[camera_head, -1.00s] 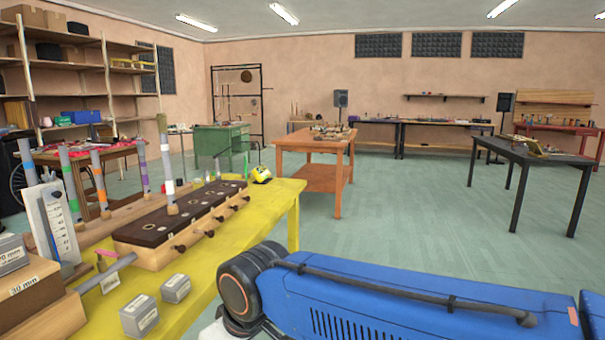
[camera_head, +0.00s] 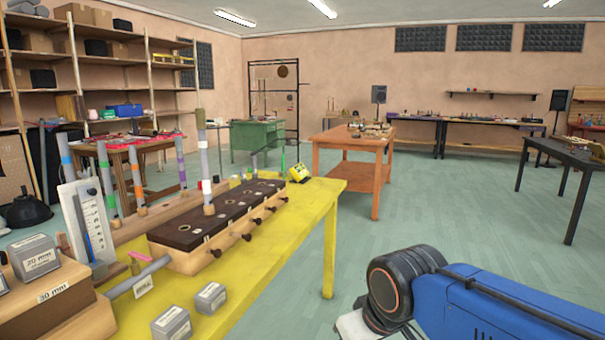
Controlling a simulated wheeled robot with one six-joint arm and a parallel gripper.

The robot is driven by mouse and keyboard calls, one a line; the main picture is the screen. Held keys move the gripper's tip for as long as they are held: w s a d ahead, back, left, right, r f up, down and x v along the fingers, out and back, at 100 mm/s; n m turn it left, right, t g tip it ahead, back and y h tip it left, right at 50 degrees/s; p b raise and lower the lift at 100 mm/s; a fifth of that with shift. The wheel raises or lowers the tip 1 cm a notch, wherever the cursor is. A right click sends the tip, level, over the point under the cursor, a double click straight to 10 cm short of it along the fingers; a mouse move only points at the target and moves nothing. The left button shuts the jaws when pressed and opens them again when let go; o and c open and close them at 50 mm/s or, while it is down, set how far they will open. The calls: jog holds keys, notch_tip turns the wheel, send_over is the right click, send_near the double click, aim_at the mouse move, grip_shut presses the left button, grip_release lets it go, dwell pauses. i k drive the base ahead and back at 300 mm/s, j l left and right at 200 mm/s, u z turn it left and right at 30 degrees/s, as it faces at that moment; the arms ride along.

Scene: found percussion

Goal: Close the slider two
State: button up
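A wooden box (camera_head: 187,262) with a dark top plate (camera_head: 225,215) stands on the yellow table. The plate has a row of round holes. Several dark knobs on short rods stick out of the box's right side, among them the nearest knob (camera_head: 217,252) and a farther knob (camera_head: 257,221). I cannot tell which one is slider two, or how far each is pushed in.
An orange wooden table (camera_head: 348,147) stands behind. The green floor (camera_head: 440,220) to the right is clear.

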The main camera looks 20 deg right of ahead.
aim_at(248, 237)
jog(key=i+l, duration=0.15)
jog(key=l, duration=0.2)
jog(key=i+l, duration=0.15)
jog(key=l, duration=0.2)
jog(key=i+l, duration=0.1)
jog(key=l, duration=0.25)
jog(key=i+l, duration=0.15)
jog(key=l, duration=0.2)
jog(key=i+l, duration=0.15)
jog(key=l, duration=0.2)
